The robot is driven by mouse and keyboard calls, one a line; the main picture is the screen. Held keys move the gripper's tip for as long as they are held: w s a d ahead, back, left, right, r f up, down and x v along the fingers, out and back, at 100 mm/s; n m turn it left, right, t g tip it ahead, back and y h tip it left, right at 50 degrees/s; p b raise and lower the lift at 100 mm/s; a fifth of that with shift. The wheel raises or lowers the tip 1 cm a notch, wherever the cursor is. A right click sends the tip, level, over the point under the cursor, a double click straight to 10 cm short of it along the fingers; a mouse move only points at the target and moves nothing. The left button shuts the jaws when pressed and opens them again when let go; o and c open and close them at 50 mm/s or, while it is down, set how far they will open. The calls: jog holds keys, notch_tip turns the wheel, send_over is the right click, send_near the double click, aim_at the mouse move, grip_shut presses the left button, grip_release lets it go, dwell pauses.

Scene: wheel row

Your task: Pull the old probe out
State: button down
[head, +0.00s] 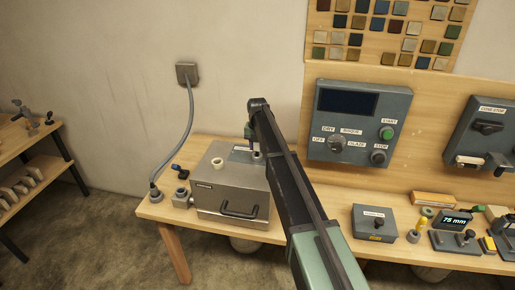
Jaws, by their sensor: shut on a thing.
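A grey metal box kiln (212,192) with a black front handle stands on the left part of the wooden bench. My gripper (255,151) is over the back right of its top, pointing down. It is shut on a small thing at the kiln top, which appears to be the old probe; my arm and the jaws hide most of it. I cannot tell how deep it sits in the kiln. A cream ring-shaped fitting (217,162) sits on the kiln top to the left of my gripper.
A control panel (360,123) with a dark screen is on the wall, right of my arm. A grey box (374,222) and a small display reading 75 mm (456,220) stand on the bench at right. A grey cable (187,118) runs down at left.

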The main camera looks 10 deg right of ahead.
jog(key=shift+r+p, duration=0.65)
notch_tip(320, 180, up, 10)
jog(key=p, duration=0.9)
jog(key=shift+f, duration=0.25)
